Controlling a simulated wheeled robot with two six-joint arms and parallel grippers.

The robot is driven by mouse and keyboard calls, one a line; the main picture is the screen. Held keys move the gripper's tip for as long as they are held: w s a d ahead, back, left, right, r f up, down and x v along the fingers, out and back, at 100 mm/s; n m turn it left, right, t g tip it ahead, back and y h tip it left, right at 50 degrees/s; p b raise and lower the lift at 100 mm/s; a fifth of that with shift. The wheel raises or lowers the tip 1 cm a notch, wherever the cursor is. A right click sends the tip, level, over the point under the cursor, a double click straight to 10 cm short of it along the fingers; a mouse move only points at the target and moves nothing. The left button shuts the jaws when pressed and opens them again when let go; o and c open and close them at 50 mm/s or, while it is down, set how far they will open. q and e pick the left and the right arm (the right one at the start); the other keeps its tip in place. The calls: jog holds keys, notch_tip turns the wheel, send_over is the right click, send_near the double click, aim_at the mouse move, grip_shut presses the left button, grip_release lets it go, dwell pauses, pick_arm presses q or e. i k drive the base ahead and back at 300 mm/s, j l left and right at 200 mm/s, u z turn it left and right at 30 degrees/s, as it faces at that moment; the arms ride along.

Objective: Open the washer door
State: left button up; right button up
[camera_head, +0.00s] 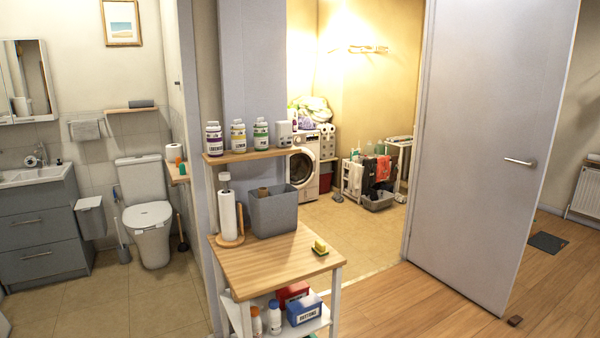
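The white front-loading washer (308,150) stands far off in the lit room behind the doorway. Its round dark door (300,169) faces the room and looks shut, though it is small and partly hidden at the left by a shelf and a grey bin. Cloths and bottles lie on top of the washer. Neither of my grippers shows in the view.
A wooden-topped table (262,262) with a grey bin (273,210) and paper roll stands in front. The grey room door (490,130) is open at right. A toilet (148,215) is left.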

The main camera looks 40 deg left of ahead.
aim_at(312, 160)
jog(key=i+j+u, duration=0.1)
jog(key=i, duration=0.25)
jog(key=i+j+u, duration=0.15)
jog(key=i, duration=0.2)
jog(key=i+z, duration=0.2)
jog(key=i, duration=0.25)
jog(key=i+z, duration=0.2)
jog(key=i, duration=0.25)
jog(key=i+j+z, duration=0.15)
jog(key=i, duration=0.3)
jog(key=i+j+z, duration=0.2)
jog(key=i, duration=0.25)
jog(key=i+u, duration=0.35)
jog(key=i, duration=0.15)
jog(key=i+l+u, duration=0.1)
jog(key=i+u, duration=0.3)
jog(key=i+l+u, duration=0.35)
jog(key=i, duration=0.25)
jog(key=i+j+u, duration=0.3)
jog(key=i+u, duration=0.15)
jog(key=i+j+u, duration=0.1)
jog(key=i+u, duration=0.3)
jog(key=i+l+u, duration=0.1)
jog(key=i+u, duration=0.35)
jog(key=i, duration=0.15)
jog(key=i+z, duration=0.1)
jog(key=i, duration=1.6)
